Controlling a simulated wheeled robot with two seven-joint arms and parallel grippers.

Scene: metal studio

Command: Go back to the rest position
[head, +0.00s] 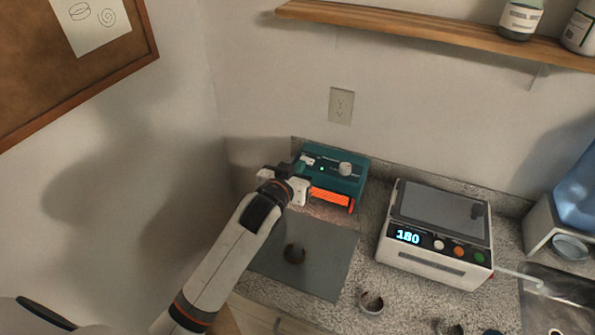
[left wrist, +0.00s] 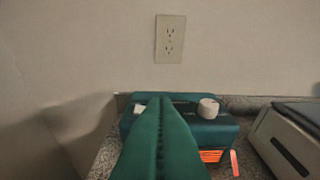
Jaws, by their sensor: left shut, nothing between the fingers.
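My left gripper (head: 283,180) is at the left front of a teal device (head: 335,172) with a white knob and a glowing orange front. In the left wrist view my left gripper's green fingers (left wrist: 159,135) are together with nothing between them, and the teal device (left wrist: 215,131) shows behind them. I cannot tell whether the fingers touch it. My left arm reaches in from the bottom left over the counter. My right gripper is not in view.
A white machine (head: 436,235) reading 180 stands to the right. A metal ring (head: 371,302) lies on the counter. A wooden shelf (head: 430,32) and wall outlet (head: 341,106) are above.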

